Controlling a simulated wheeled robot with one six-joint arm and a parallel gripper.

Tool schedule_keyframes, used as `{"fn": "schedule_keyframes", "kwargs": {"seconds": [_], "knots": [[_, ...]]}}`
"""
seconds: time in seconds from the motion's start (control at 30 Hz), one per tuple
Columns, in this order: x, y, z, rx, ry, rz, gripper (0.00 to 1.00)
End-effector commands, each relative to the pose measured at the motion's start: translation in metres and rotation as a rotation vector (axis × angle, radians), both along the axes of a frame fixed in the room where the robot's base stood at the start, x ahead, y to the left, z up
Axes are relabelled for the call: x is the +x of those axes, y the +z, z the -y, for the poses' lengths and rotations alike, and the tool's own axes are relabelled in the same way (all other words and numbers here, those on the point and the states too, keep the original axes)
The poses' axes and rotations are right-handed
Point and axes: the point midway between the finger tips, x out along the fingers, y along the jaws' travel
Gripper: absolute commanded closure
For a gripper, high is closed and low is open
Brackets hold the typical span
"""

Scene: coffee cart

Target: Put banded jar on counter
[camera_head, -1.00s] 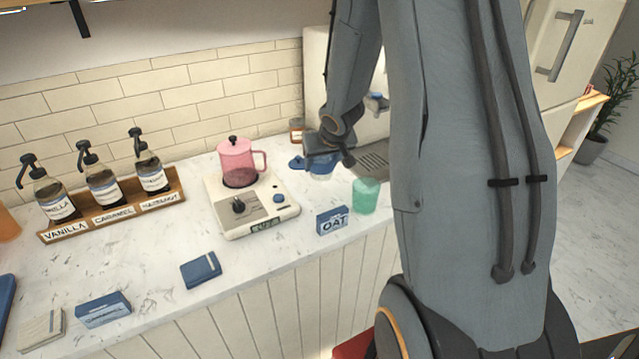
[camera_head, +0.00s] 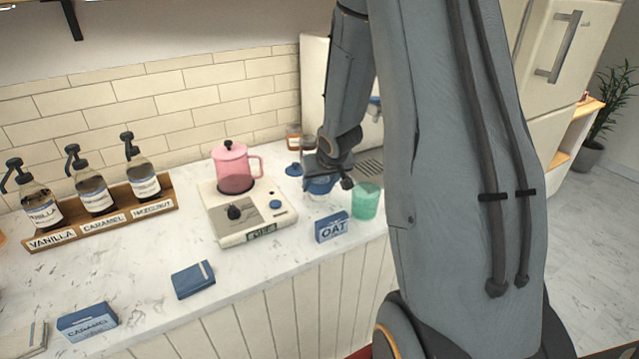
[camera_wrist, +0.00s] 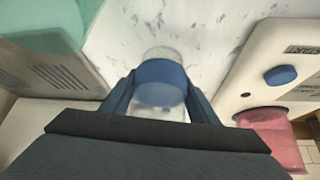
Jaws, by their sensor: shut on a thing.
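The banded jar (camera_head: 320,186) is clear with a broad blue band, and my gripper (camera_head: 327,177) is shut around it. In the wrist view the jar (camera_wrist: 160,82) sits between the two fingers of my gripper (camera_wrist: 160,90), which press on the band from both sides. The jar appears upright, low over the white marbled counter (camera_head: 130,270), between the cooker and the green cup. I cannot tell whether its base touches the counter. My gripper hides its top in the head view.
A green cup (camera_head: 366,201) and an oat box (camera_head: 332,227) stand close by. A small cooker (camera_head: 262,228) with a pink pot (camera_head: 233,170) is to the left. A blue lid (camera_head: 293,170) and an amber jar (camera_head: 293,137) lie behind.

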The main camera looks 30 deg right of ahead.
Motion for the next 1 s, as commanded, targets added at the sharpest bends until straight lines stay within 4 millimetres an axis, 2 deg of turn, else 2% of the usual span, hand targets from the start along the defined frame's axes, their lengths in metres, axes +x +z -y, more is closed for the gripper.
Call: {"fn": "schedule_keyframes", "kwargs": {"seconds": [0.03, 0.13, 0.53, 0.67, 1.0], "knots": [[0.000, -0.002, 0.000, 0.001, -0.001, 0.000, 0.44], [0.000, -0.001, 0.000, 0.000, 0.000, 0.000, 0.27], [0.000, 0.004, 0.000, -0.001, 0.001, 0.000, 0.27], [-0.010, 0.020, -0.002, -0.001, 0.002, 0.001, 0.27], [-0.048, 0.081, -0.008, 0.000, 0.000, 0.001, 0.27]]}}
